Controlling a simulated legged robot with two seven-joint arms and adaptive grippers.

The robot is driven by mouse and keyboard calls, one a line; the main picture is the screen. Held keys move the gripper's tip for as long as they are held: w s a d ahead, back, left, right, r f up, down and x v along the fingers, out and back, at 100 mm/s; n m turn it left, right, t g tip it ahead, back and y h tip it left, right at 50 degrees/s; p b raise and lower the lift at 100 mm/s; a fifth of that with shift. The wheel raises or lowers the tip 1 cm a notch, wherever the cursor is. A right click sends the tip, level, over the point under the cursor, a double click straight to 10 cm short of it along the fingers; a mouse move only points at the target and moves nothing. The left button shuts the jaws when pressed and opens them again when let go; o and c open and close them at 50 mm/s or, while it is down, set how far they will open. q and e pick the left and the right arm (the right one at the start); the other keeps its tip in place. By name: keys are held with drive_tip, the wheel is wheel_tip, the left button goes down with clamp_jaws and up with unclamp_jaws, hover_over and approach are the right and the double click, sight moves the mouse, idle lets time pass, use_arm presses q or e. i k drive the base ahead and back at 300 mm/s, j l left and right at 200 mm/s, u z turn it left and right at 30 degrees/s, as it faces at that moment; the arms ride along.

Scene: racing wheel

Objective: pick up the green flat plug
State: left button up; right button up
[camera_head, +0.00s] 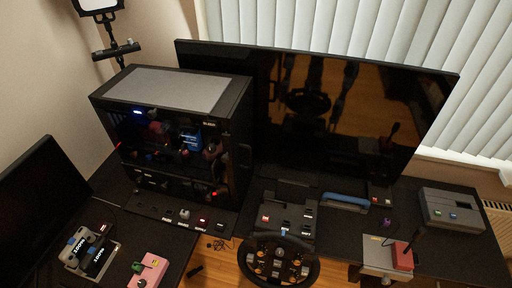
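A pink box (155,268) lies at the bottom left of the desk, near the front edge. A small green piece (137,267) sits on its left part, and a rounder green piece (142,282) shows just below it. They are too small for me to tell which is the flat plug. A grey box (450,209) at the far right carries a small teal-green piece (453,216), whose shape I cannot make out. Neither of my grippers shows in the head view.
A black PC case (175,90) and a large monitor (400,105) stand at the back. A racing wheel (278,262) is at the bottom centre. A control box with a red block (402,256) is right of it. Black devices (98,262) lie left of the pink box.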

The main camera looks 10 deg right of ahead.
sight(137, 268)
drive_tip(key=z, duration=0.15)
drive_tip(key=u, duration=1.55)
drive_tip(key=z, duration=0.25)
